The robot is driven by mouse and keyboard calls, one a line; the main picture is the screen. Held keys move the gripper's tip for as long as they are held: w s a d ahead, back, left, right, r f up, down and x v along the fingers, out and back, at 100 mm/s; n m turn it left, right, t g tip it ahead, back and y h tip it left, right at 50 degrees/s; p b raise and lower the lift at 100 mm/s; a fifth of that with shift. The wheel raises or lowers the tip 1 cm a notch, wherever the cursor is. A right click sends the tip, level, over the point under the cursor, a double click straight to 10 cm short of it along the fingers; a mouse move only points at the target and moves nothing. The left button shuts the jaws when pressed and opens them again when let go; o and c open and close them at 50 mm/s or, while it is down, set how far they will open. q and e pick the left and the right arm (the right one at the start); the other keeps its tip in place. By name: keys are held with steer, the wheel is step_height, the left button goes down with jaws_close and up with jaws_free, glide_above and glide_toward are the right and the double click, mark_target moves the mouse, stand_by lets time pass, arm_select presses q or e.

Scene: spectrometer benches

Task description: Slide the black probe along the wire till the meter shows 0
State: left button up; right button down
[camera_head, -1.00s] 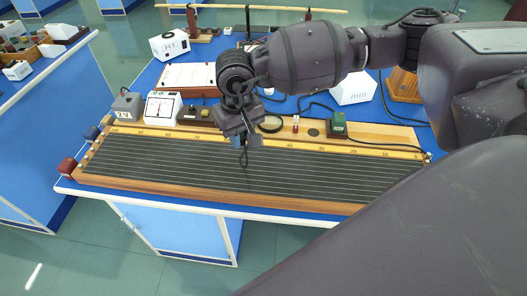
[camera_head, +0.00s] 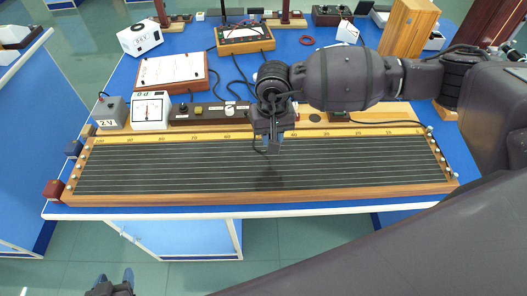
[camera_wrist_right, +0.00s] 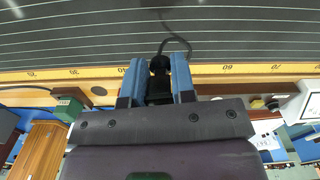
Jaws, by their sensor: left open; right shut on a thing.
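The black probe (camera_wrist_right: 158,78) is between the blue fingers of my right gripper (camera_wrist_right: 160,82), which is shut on it. In the head view my right gripper (camera_head: 273,150) is over the middle of the wire board (camera_head: 180,190), by its yellow scale strip. The probe's tip is too small there to tell whether it touches a wire. The white meter (camera_head: 151,110) stands behind the board at the left. Its red needle looks close to upright; the exact reading is not legible. My left gripper (camera_head: 115,281) is open and empty below the bench's front edge.
A grey 2 V box (camera_head: 112,112) stands left of the meter, and a dark switch block (camera_head: 197,113) to its right. A black cable trails from the probe. The board's front wires are clear.

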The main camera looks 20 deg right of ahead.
mark_target(246, 163)
steer(key=shift+m, duration=0.8)
steer(key=a+f, duration=0.1)
steer(key=f, duration=0.3)
steer(key=a+f, duration=0.1)
steer(key=f, duration=0.1)
steer(key=shift+s+a+f, duration=0.1)
steer(key=shift+s+a, duration=0.05)
steer(key=shift+a, duration=0.2)
arm_select(q)
steer(key=shift+w+f, duration=0.1)
steer(key=shift+w, duration=0.15)
arm_select(e)
steer(key=shift+f, duration=0.1)
arm_select(q)
steer(key=shift+d, duration=0.1)
arm_select(e)
steer(key=shift+f, duration=0.2)
